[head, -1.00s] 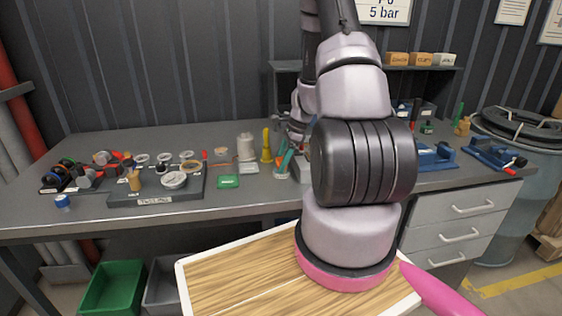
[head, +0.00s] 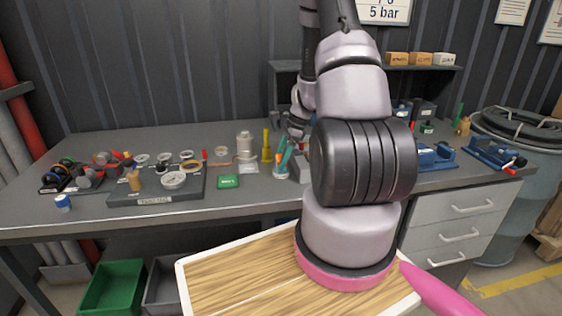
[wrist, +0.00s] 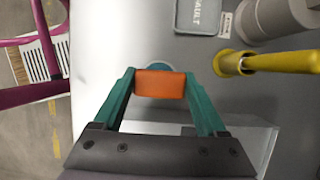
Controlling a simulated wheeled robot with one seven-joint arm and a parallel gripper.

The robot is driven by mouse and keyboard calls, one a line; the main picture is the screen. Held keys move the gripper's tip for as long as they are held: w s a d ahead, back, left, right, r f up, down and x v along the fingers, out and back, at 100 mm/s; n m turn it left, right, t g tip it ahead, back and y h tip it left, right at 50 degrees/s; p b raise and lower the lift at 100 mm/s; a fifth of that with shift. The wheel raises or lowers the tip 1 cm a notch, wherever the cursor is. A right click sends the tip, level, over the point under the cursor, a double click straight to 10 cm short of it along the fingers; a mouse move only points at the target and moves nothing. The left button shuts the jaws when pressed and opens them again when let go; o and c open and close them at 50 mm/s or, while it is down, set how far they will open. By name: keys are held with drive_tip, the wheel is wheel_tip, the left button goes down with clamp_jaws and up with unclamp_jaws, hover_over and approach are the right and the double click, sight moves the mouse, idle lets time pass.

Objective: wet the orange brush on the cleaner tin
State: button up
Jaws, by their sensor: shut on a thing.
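My gripper (wrist: 160,95) has teal fingers and is shut on the orange brush (wrist: 160,84), which shows as an orange block between the fingertips. A round blue-grey rim (wrist: 158,67) shows just beyond the brush and is partly hidden by it; it may be the cleaner tin, but I cannot tell for sure. Whether the brush touches it is also unclear.
A clear box (wrist: 255,140) lies beside the right finger. The grey bench (head: 240,203) is free along its front.

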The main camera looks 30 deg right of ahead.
sight(281, 157)
drive_tip(key=shift+r, duration=2.85)
